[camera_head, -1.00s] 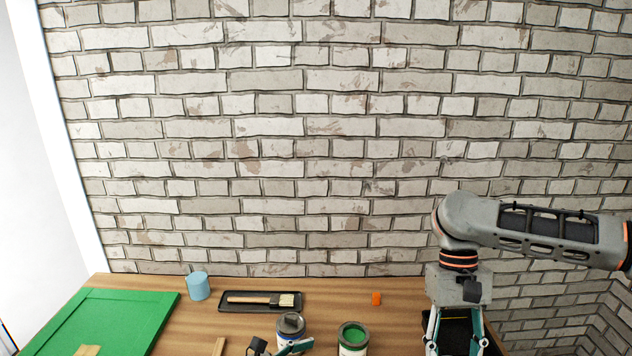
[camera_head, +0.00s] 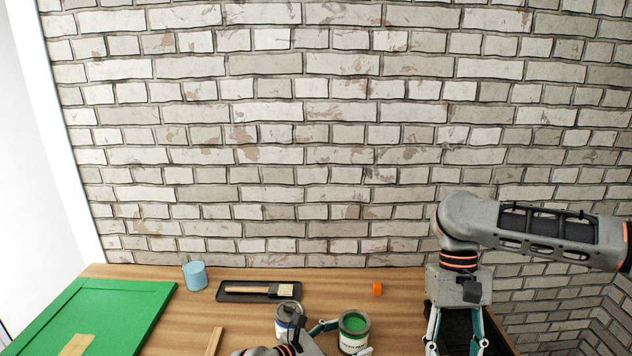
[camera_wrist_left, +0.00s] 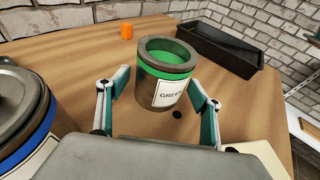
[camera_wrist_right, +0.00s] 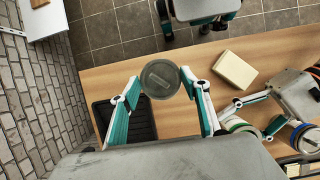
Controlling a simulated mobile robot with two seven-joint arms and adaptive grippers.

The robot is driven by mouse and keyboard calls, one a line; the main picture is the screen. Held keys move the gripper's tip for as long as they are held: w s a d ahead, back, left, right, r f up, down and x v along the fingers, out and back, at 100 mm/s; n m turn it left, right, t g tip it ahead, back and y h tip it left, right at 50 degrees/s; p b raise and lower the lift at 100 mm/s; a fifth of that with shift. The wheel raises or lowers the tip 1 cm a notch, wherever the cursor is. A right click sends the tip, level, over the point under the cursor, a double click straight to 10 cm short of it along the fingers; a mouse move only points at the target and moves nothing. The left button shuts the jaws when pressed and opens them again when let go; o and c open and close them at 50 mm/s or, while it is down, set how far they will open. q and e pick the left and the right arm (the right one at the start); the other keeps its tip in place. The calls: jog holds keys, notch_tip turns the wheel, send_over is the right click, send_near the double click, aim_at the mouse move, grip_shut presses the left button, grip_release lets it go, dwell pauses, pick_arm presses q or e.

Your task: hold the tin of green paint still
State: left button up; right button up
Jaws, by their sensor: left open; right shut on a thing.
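The tin of green paint (camera_head: 354,322) stands upright and open on the wooden table, green paint showing inside. In the left wrist view, the tin (camera_wrist_left: 160,92) has its "GREEN" label facing my wrist. My left gripper (camera_head: 343,338) is open, with one finger on either side of the tin; I cannot tell whether either finger touches it. In the left wrist view, its fingers (camera_wrist_left: 160,100) are spread around the tin. My right gripper (camera_wrist_right: 162,88) is shut on a round grey lid (camera_wrist_right: 160,78), held above the table's right side. In the head view, its fingertips are cut off.
A blue-banded tin (camera_head: 288,316) stands left of the green one, partly behind my left arm. A black tray (camera_wrist_left: 222,46) lies right of the tin. A brush tray (camera_head: 234,297), blue cup (camera_head: 195,276), orange object (camera_head: 377,289) and green panel (camera_head: 110,310) are farther off.

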pick_arm(q)
jog(key=shift+w+d, duration=0.2)
jog(key=shift+d, duration=0.05)
jog(key=shift+c, duration=0.3)
jog(key=c, duration=0.7)
jog(key=o, duration=0.8)
jog(key=c, duration=0.8)
dwell(0.3)
